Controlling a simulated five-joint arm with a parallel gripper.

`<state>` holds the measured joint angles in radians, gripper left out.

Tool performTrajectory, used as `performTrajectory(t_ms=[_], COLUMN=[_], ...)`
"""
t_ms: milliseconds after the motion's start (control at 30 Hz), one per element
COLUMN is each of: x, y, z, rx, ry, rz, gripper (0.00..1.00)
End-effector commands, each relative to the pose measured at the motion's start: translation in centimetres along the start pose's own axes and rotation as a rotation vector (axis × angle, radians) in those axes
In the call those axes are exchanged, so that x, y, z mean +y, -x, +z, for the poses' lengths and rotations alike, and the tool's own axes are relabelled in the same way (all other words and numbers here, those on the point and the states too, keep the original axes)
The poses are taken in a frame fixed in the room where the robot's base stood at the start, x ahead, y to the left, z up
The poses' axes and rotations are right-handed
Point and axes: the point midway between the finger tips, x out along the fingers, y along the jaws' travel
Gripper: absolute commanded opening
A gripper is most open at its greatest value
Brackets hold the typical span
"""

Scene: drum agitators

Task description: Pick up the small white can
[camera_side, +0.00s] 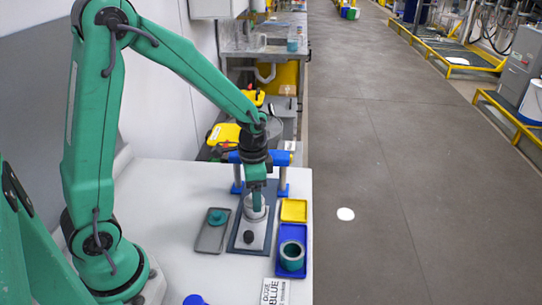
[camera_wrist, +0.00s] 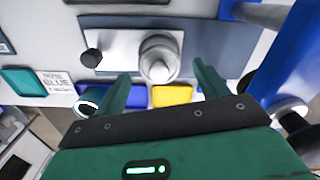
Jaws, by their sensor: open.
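The small white can (camera_side: 255,209) stands upright on a pale plate set in a dark blue-grey base, and its upper part is partly hidden by my gripper in the side view. In the wrist view the can (camera_wrist: 158,60) shows from above, with a narrower round top. My gripper (camera_wrist: 163,80) is open, its two green fingers apart to the left and right of the can's near side. In the side view my gripper (camera_side: 257,203) points down at the can. I cannot tell whether a finger touches it.
A black knob (camera_side: 248,237) stands on the same plate. A grey tray (camera_side: 211,238) with a teal piece lies left. A yellow tray (camera_side: 294,210) and a blue tray (camera_side: 284,272) with a teal cup (camera_side: 292,254) lie right, near the table edge. A blue frame (camera_side: 237,157) stands behind.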

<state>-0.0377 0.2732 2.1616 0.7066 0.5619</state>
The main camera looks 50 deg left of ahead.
Motion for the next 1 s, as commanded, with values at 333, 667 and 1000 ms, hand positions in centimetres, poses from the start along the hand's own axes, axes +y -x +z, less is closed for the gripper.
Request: performTrajectory(t_ms=[333,667,1000], x=[0.1,0.1,0.1], y=[-3.3,-3.5,-3.4], z=[0.2,0.1,0.1], rx=[-0.002,0.0,0.0], ry=[0.0,0.0,0.0], rz=[0.002,0.0,0.0], gripper=[0.73,0.73,0.51])
